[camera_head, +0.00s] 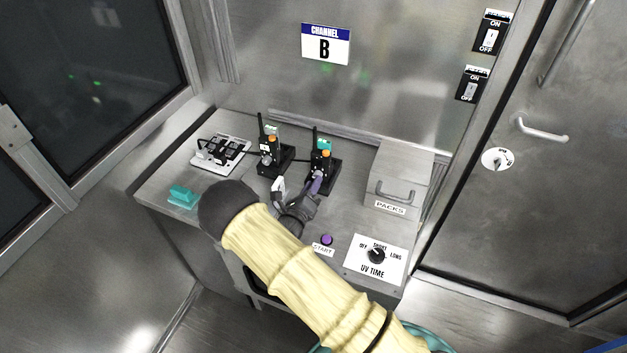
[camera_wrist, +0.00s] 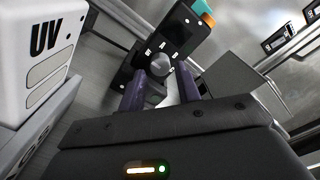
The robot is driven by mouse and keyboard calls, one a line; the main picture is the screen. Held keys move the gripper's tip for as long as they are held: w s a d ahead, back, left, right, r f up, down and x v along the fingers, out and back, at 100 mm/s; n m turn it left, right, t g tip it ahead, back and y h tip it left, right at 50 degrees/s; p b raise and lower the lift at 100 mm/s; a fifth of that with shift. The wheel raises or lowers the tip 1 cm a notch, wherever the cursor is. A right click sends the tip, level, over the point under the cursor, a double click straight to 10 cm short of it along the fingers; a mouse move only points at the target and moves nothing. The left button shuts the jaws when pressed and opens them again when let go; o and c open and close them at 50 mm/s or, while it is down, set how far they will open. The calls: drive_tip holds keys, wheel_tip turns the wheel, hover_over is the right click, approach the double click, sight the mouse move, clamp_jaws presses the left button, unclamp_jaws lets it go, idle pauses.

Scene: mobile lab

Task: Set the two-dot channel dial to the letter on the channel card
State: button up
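The channel card (camera_head: 325,45) on the back wall reads B. Two black radio-like units stand upright on the bench, a left one (camera_head: 276,160) and a right one (camera_head: 322,170), each with an antenna and an orange top part. Their dot marks are too small to read. My gripper (camera_head: 298,186) is open in front of them, its right finger close to the right unit. In the wrist view the purple fingers (camera_wrist: 161,90) stand apart. A grey round dial (camera_wrist: 158,67) on a black unit shows between and beyond them, with small white labels around it. I cannot tell its setting or whether the fingers touch it.
A metal PACKS box (camera_head: 401,178) stands to the right. A UV TIME dial (camera_head: 376,255) and a purple START button (camera_head: 327,239) are at the front right. A rack (camera_head: 221,152) and a teal block (camera_head: 183,196) are on the left. A white UV housing (camera_wrist: 40,55) fills the wrist view's left.

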drive_tip(key=shift+x, duration=0.9)
drive_tip(key=c, duration=0.7)
